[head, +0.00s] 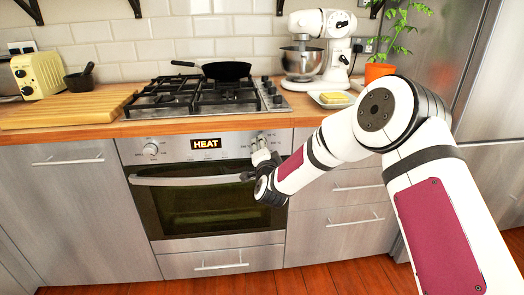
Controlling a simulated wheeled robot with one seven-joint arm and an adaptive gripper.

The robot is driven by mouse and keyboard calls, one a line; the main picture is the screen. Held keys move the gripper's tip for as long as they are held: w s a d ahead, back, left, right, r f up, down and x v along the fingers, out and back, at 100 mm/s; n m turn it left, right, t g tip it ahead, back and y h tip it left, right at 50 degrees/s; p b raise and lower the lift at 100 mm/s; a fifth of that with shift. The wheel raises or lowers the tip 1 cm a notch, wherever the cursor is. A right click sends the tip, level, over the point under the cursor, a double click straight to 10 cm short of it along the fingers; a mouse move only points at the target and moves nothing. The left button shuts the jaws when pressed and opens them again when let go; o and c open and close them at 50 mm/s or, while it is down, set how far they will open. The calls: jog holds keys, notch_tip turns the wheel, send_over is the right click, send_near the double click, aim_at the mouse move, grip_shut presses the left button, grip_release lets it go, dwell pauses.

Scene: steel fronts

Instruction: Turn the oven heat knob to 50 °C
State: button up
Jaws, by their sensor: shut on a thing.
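The oven (203,200) is set under the counter, with a steel control panel above its dark glass door. The knob's pointer cannot be made out. A second knob (150,149) at the left end of the panel is free.
The oven door handle (190,181) runs just below the panel, close to my gripper. A hob (205,100) with a black pan (226,70) is above. A stand mixer (318,50), butter dish (331,99) and plant pot (379,72) stand at right.

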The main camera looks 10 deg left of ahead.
dwell(0.4)
jog(key=o, duration=1.2)
jog(key=shift+c, duration=0.2)
jog(key=v, duration=1.2)
jog(key=shift+d, duration=0.1)
